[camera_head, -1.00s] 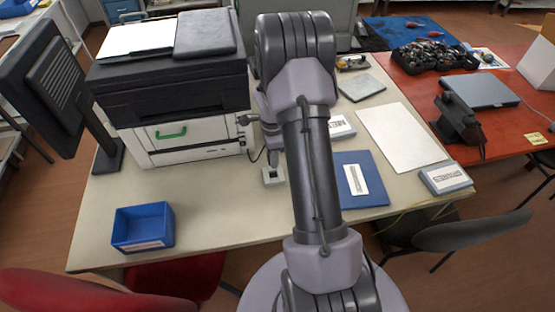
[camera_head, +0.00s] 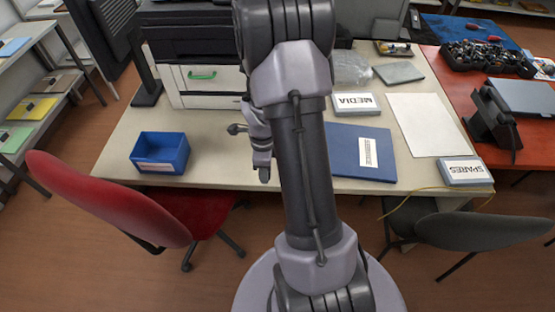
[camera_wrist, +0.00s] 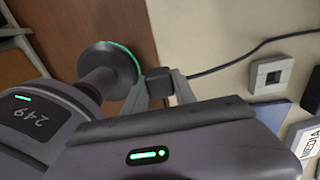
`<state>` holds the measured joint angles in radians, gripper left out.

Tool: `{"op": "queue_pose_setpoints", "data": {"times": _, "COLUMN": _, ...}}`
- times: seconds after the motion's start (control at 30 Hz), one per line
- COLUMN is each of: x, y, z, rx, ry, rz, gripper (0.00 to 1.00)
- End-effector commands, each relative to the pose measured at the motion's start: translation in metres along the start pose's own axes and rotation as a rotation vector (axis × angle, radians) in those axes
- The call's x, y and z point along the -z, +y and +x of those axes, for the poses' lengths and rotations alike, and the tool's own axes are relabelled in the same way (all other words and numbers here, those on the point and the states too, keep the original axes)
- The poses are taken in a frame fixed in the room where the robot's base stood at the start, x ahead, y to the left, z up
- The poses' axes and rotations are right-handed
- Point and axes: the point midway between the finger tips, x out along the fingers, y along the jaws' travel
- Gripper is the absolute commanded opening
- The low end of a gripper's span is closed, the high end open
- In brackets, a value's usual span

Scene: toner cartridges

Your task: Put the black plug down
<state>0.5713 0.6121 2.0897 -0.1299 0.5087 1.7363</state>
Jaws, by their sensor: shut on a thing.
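The black plug (camera_wrist: 159,82) is between the fingers of my gripper (camera_wrist: 160,92) in the wrist view, and a dark cable runs from it to the right. My gripper is shut on the plug. In the head view my gripper (camera_head: 264,174) hangs near the table's front edge, right of the blue bin. The plug cannot be made out there. A grey square socket-like block (camera_wrist: 271,73) lies on the table in the wrist view, apart from the plug. My arm seems to hide it in the head view.
The beige table (camera_head: 215,130) has bare room between the blue bin (camera_head: 160,152) and my gripper. The printer (camera_head: 205,80) stands behind. A blue folder (camera_head: 345,165), MEDIA box (camera_head: 356,104) and SPARES box (camera_head: 465,170) lie right. A red chair (camera_head: 110,195) stands in front.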

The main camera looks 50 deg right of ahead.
Motion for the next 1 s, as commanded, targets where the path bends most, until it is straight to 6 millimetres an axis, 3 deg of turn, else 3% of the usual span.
{"op": "queue_pose_setpoints", "data": {"times": 0.1, "x": -0.010, "y": -0.041, "z": 0.008, "rx": 0.002, "ry": -0.001, "rz": 0.001, "gripper": 0.00}}
{"op": "queue_pose_setpoints", "data": {"times": 0.2, "x": -0.016, "y": -0.068, "z": 0.010, "rx": 0.002, "ry": -0.001, "rz": 0.000, "gripper": 0.00}}
{"op": "queue_pose_setpoints", "data": {"times": 0.3, "x": -0.020, "y": -0.083, "z": 0.010, "rx": 0.001, "ry": 0.000, "rz": -0.001, "gripper": 0.00}}
{"op": "queue_pose_setpoints", "data": {"times": 0.37, "x": -0.021, "y": -0.086, "z": 0.014, "rx": -0.001, "ry": 0.000, "rz": -0.001, "gripper": 0.00}}
{"op": "queue_pose_setpoints", "data": {"times": 0.53, "x": -0.020, "y": -0.086, "z": 0.045, "rx": -0.003, "ry": 0.001, "rz": -0.001, "gripper": 0.00}}
{"op": "queue_pose_setpoints", "data": {"times": 0.9, "x": -0.021, "y": -0.086, "z": 0.049, "rx": -0.001, "ry": 0.000, "rz": -0.001, "gripper": 0.00}}
{"op": "queue_pose_setpoints", "data": {"times": 0.93, "x": -0.021, "y": -0.086, "z": 0.048, "rx": -0.001, "ry": 0.000, "rz": -0.001, "gripper": 0.38}}
{"op": "queue_pose_setpoints", "data": {"times": 1.0, "x": -0.021, "y": -0.086, "z": 0.047, "rx": -0.001, "ry": 0.000, "rz": -0.001, "gripper": 0.52}}
